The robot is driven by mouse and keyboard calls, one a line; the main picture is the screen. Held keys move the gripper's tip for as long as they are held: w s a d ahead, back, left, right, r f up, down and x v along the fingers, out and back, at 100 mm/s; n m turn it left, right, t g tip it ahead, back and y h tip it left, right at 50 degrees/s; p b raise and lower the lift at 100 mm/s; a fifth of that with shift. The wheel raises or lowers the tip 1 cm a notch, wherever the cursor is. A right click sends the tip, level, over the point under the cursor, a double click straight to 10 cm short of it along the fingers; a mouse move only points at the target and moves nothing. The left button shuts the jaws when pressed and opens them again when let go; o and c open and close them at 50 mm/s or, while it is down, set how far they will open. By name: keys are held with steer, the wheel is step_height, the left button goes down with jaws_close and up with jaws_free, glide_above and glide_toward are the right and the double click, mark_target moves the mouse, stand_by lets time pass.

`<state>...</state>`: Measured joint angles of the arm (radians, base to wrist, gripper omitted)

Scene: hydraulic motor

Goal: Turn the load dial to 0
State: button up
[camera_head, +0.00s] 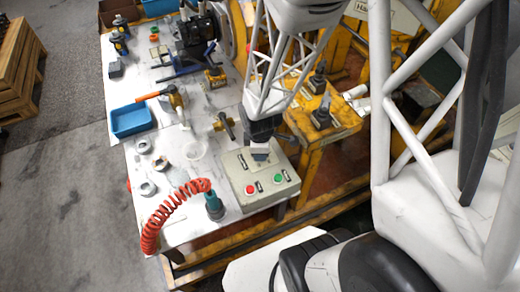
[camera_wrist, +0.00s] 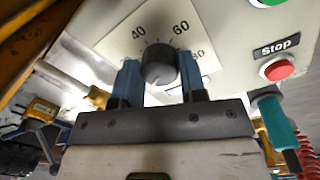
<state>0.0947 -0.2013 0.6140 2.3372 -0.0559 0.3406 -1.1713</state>
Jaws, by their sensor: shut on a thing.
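The load dial (camera_wrist: 159,66) is a dark round knob on a pale scale plate in the wrist view. The numbers 40 and 60 show on either side above it, with part of another number at the right. Its exact pointer direction is hard to tell. My gripper (camera_wrist: 160,82) has its two blue fingers on either side of the dial, shut on it. In the head view my gripper (camera_head: 260,152) reaches down onto the control box (camera_head: 240,205) and hides the dial. The 0 mark is not visible.
The box carries a red Stop button (camera_head: 250,189) and a green button (camera_head: 278,178) near the dial. A teal tool (camera_head: 214,206) with a coiled red hose (camera_head: 165,212) stands left of the box. A blue tray (camera_head: 131,120) and several metal rings lie on the table.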

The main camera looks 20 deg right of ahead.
steer(key=o, duration=0.9)
steer(key=shift+r, duration=0.1)
steer(key=shift+s+a+r, duration=0.1)
steer(key=shift+r, duration=1.8)
steer(key=shift+s+r, duration=0.1)
steer(key=shift+r, duration=1.8)
steer(key=shift+r, duration=0.1)
